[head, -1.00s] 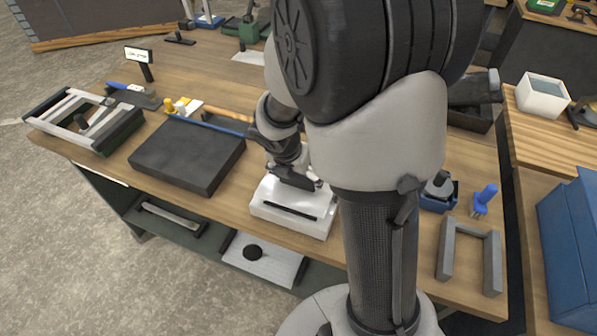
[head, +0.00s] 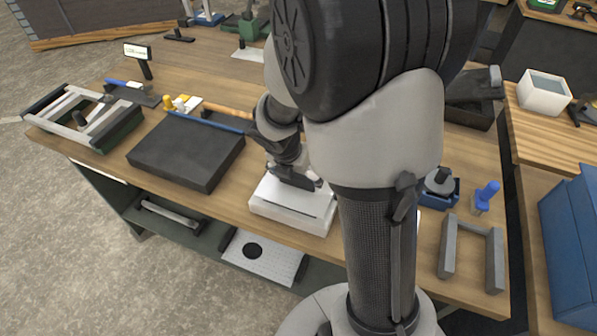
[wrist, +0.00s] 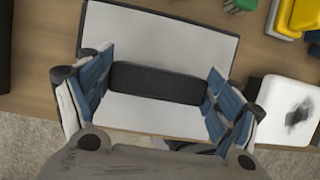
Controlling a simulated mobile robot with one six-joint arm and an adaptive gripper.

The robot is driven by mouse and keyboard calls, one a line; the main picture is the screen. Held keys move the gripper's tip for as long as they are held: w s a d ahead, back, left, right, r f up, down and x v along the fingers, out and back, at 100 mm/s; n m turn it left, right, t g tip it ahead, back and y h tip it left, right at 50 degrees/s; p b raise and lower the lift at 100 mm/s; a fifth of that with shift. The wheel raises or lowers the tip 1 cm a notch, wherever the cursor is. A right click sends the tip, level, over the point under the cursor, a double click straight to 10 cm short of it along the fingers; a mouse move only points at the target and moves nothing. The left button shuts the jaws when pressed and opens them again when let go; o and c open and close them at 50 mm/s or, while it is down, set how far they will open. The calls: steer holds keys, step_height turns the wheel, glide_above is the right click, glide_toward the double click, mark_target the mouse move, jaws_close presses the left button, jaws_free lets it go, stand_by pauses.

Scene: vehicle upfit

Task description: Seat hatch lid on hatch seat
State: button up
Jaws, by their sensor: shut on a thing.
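The hatch lid (wrist: 165,113) is a white rectangular plate with a dark bar handle (wrist: 157,83) across its middle. My gripper (wrist: 158,85) is shut on the ends of this handle, its blue-padded fingers at either side. In the head view my gripper (head: 297,182) points down over the hatch seat (head: 288,218), a white block near the table's front edge. The lid (head: 305,199) lies over the block's top, with a thin seam line between them. The seat's opening is hidden. I cannot tell whether the lid is fully flush.
A dark slab (head: 187,152) lies left of the seat. A white box with a dark smudge (wrist: 287,110) stands close to the right finger in the wrist view. Yellow parts (wrist: 298,14) are behind it. A grey U-shaped frame (head: 471,252) stands at the right.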

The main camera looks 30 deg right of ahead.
steer(key=shift+f+b, duration=0.4)
steer(key=shift+f, duration=0.45)
stand_by(1.6)
stand_by(0.8)
steer(key=o, duration=1.6)
steer(key=shift+r+p, duration=0.2)
steer(key=shift+p, duration=0.2)
steer(key=shift+s+a+r+p, duration=0.15)
steer(key=shift+r+p, duration=0.2)
steer(key=shift+a+r+p, duration=0.1)
steer(key=shift+r+p, duration=0.2)
steer(key=shift+r, duration=0.05)
steer(key=shift+s+a+r+p, duration=0.2)
steer(key=shift+a+r+p, duration=0.05)
steer(key=shift+r+p, duration=0.4)
steer(key=shift+r, duration=0.1)
